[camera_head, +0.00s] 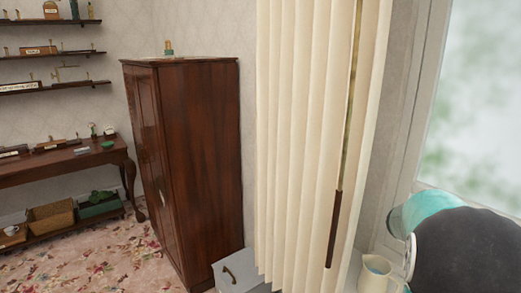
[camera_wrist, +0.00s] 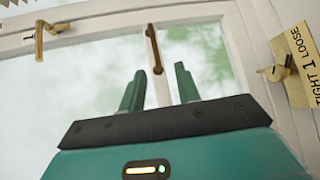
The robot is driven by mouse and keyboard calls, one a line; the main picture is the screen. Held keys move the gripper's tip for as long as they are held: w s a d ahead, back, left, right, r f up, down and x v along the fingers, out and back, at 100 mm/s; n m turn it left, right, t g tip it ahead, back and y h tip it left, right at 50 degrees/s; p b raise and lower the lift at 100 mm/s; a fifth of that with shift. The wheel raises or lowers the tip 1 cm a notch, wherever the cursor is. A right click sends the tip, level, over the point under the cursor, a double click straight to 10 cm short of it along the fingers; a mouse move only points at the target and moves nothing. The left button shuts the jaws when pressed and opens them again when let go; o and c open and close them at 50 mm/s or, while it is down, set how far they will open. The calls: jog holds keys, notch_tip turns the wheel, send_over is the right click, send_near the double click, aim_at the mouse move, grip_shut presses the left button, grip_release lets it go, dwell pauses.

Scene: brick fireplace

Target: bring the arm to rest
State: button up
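My gripper (camera_wrist: 159,75) shows in the wrist view with its two green fingers apart and nothing held between them. It points at a white-framed window (camera_wrist: 85,65). A brass-brown handle (camera_wrist: 154,48) on the window's middle bar appears beyond and between the fingertips; I cannot tell the distance. In the head view, my teal and dark arm fills the lower right corner in front of the window (camera_head: 480,100). The fingers are not visible in that view.
A cream pleated curtain (camera_head: 290,130) hangs left of the window. A cream jug (camera_head: 374,272) stands close beside my arm. A dark wardrobe (camera_head: 205,150) and grey box (camera_head: 238,275) stand further left. Brass window catches (camera_wrist: 45,38) and a "TIGHT/LOOSE" label (camera_wrist: 298,62) flank my gripper.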

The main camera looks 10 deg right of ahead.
jog(key=s+a+f+t+y, duration=0.1)
jog(key=a+y, duration=0.4)
jog(key=a, duration=1)
jog(key=s+a+f+n+t+y, duration=0.1)
jog(key=s+a+t+y, duration=0.2)
jog(key=a, duration=1.2)
jog(key=s+a+n+t+y, duration=0.1)
jog(key=s+a+t+y, duration=0.2)
jog(key=a, duration=1.2)
jog(key=t+y, duration=0.3)
jog(key=y, duration=0.1)
jog(key=shift+a+f+t, duration=0.3)
jog(key=shift+f+t, duration=0.1)
jog(key=shift+s+d, duration=0.15)
jog(key=shift+d, duration=0.05)
